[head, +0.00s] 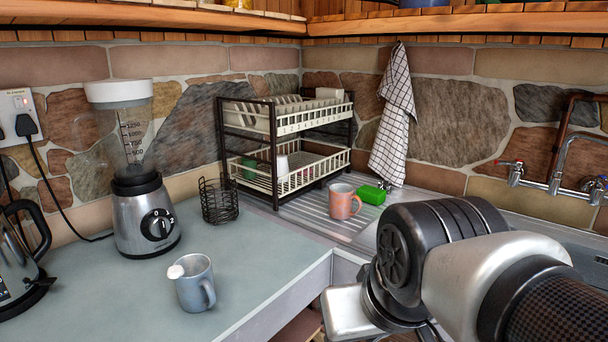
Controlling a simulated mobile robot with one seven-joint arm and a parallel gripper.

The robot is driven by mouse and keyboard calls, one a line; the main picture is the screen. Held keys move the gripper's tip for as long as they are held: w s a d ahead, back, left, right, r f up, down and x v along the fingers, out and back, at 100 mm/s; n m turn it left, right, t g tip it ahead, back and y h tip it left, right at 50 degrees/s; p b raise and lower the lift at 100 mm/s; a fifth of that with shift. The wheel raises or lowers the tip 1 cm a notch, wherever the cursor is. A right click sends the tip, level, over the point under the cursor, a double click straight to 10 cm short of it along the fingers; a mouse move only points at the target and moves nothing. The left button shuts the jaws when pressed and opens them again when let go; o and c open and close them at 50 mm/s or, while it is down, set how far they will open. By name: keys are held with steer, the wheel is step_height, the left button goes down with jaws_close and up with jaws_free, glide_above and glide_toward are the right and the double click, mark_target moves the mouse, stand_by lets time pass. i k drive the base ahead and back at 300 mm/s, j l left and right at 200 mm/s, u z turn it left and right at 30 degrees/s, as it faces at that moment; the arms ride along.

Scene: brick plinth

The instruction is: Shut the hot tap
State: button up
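The hot tap (514,173), a chrome valve with a red-marked handle, is on the stone wall at the right. The curved chrome spout (562,155) rises to its right, and the cold tap (597,188) with a blue mark is at the right edge. I cannot tell how far the hot tap is turned, and no water stream is clear. My arm fills the lower right, in front of the sink. My gripper's fingers do not show, so their place relative to the tap is hidden.
A checked towel (394,125) hangs left of the taps. A blue-grey mug (194,287), blender (142,215) and wire holder (220,202) stand on the left counter.

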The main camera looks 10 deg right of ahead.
mark_target(518, 163)
steer(key=z, duration=1.4)
steer(key=i+u, duration=0.1)
steer(key=i, duration=0.3)
